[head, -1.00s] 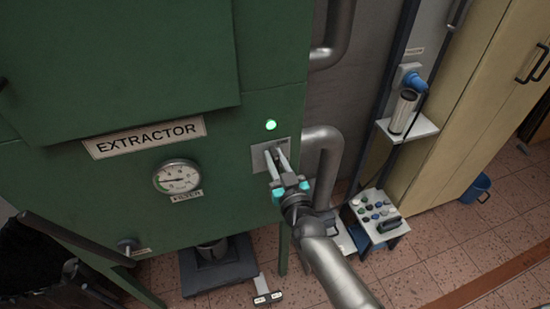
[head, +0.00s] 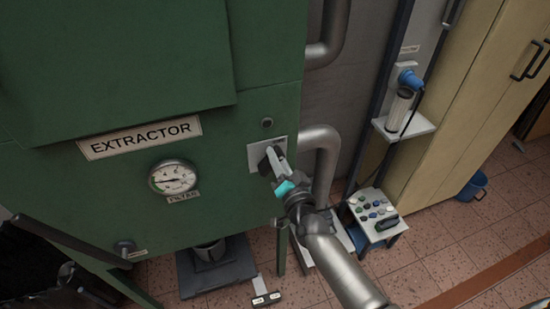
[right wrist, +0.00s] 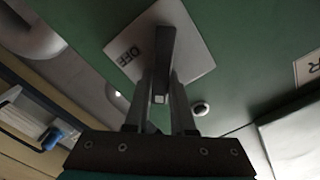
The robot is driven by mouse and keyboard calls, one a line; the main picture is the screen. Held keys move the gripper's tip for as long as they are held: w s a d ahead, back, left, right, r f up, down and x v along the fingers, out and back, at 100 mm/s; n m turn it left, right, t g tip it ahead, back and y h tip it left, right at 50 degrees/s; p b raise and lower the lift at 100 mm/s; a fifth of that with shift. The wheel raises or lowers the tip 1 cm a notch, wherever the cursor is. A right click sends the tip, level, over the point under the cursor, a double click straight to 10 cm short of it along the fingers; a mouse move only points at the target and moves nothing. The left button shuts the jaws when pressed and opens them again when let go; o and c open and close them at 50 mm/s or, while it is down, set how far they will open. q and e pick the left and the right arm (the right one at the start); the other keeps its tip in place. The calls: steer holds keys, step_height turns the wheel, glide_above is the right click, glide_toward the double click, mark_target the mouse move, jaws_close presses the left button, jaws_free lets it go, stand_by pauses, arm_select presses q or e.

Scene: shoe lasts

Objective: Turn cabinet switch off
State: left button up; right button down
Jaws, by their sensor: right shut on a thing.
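The green extractor cabinet (head: 215,120) carries a light metal switch plate (head: 254,156) with a dark switch handle (head: 266,163). In the right wrist view the plate (right wrist: 195,50) shows the word OFF, and the dark handle (right wrist: 164,50) stands out from it. My right gripper (head: 274,160) is at the plate, its fingers shut on the handle; in the wrist view the fingers (right wrist: 160,95) flank it. The round indicator lamp (head: 267,123) above the plate is dark. My left gripper is not in view.
A pressure gauge (head: 173,177) and the EXTRACTOR sign (head: 140,137) are left of the switch. A grey pipe (head: 325,160) runs close on the right. A small stand with several knobs (head: 375,215) and a beige cupboard (head: 470,100) stand further right.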

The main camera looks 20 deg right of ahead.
steer(key=m, duration=0.2)
steer(key=m+b, duration=0.1)
steer(key=f+m, duration=0.1)
steer(key=m, duration=0.1)
steer(key=shift+d+m, duration=0.25)
steer(key=shift+m, duration=0.05)
steer(key=shift+f+m+b, duration=0.15)
steer(key=shift+m+b, duration=0.3)
steer(key=shift+m, duration=0.55)
steer(key=shift+f+m+b, duration=0.15)
steer(key=shift+m+b, duration=0.3)
steer(key=shift+m, duration=0.55)
steer(key=c, duration=0.8)
jaws_free()
steer(key=shift+o, duration=0.2)
steer(key=shift+s, duration=0.1)
steer(key=s, duration=1.5)
steer(key=shift+d, duration=0.35)
